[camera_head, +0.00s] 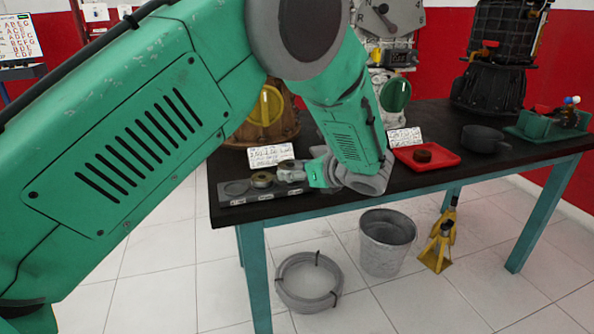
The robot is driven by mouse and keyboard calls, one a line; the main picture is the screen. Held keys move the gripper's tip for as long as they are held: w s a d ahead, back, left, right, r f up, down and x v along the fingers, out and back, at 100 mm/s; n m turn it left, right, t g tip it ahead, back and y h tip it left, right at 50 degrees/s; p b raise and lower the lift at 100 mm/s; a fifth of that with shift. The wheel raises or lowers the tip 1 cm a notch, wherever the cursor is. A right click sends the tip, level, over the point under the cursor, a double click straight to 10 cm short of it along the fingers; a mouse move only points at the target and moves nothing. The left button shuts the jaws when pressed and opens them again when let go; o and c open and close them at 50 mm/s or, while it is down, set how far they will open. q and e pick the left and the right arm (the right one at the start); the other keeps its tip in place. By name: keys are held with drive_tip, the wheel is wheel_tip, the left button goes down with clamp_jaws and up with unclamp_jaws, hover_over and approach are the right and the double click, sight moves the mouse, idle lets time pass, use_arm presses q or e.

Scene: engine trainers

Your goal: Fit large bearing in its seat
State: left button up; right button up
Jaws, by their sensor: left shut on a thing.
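My left gripper (297,173) reaches down from my green arm to the right end of a grey bearing tray (236,198) at the left front of the dark table. It is shut on a small grey ring-like part, apparently the large bearing (289,175), low over the tray. The fingers partly hide this part, and I cannot tell whether it touches its seat. A brass-coloured round piece (262,179) sits in the tray just left of the fingertips. The tray's left end holds a dark round spot. My right gripper is not in view.
White label cards (270,155) stand behind the tray. A red tray (427,156) with a dark round part, a dark pan (484,139) and a green fixture (549,124) lie to the right. Engine housings stand behind. A bucket (387,243) stands on the floor.

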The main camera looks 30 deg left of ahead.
use_arm(q)
drive_tip(key=shift+f, duration=0.85)
idle(0.6)
drive_tip(key=o, duration=1.4)
drive_tip(key=shift+o, duration=0.4)
drive_tip(key=shift+f, duration=0.2)
drive_tip(key=shift+s, duration=0.1)
drive_tip(key=r, duration=0.9)
drive_tip(key=shift+w+r, duration=0.2)
drive_tip(key=shift+r, duration=0.05)
drive_tip(key=shift+a+r, duration=0.3)
drive_tip(key=shift+r, duration=0.15)
